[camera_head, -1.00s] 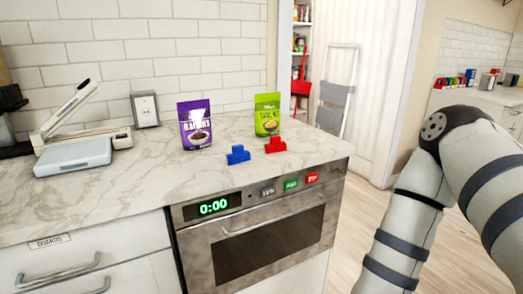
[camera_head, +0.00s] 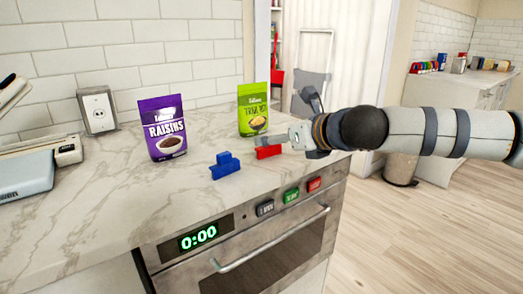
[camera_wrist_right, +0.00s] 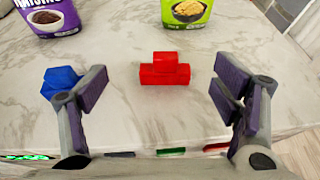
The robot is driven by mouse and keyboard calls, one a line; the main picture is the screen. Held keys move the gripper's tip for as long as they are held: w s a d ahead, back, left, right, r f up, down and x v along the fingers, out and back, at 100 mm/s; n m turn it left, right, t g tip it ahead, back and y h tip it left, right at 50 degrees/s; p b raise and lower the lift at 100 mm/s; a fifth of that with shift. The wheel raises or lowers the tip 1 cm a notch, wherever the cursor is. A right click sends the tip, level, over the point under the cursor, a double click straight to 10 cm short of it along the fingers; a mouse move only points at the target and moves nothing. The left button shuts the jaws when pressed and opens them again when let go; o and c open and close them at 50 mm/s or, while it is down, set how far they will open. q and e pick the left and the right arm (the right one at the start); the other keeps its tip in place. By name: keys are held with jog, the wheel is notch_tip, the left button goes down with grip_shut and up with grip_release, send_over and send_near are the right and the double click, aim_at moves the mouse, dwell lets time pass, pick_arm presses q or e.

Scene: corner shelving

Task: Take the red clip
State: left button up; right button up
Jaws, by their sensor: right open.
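The red clip (camera_head: 268,152) lies on the marble counter near its right end, partly hidden by my right gripper in the head view. In the right wrist view the red clip (camera_wrist_right: 165,69) sits between and just beyond the open fingers, not touched by them. My right gripper (camera_wrist_right: 160,95) is open and empty; in the head view my right gripper (camera_head: 272,142) reaches in from the right, low over the counter. My left gripper is not in view.
A blue clip (camera_head: 225,166) lies left of the red one, close to the left finger in the wrist view. A purple raisins bag (camera_head: 163,127) and a green bag (camera_head: 253,108) stand behind. The counter (camera_head: 110,200) ends above an oven (camera_head: 270,245).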

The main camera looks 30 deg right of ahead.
jog(key=x, duration=0.2)
jog(key=b+x, duration=0.1)
jog(key=x, duration=0.1)
jog(key=f+x, duration=0.1)
jog(key=x, duration=0.2)
jog(key=shift+s+d+b, duration=0.25)
jog(key=shift+d+b, duration=0.05)
jog(key=shift+d, duration=0.1)
jog(key=shift+w, duration=0.2)
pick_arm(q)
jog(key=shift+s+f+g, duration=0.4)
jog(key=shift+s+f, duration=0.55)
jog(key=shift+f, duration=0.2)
pick_arm(e)
jog(key=shift+r, duration=0.2)
jog(key=c, duration=1.3)
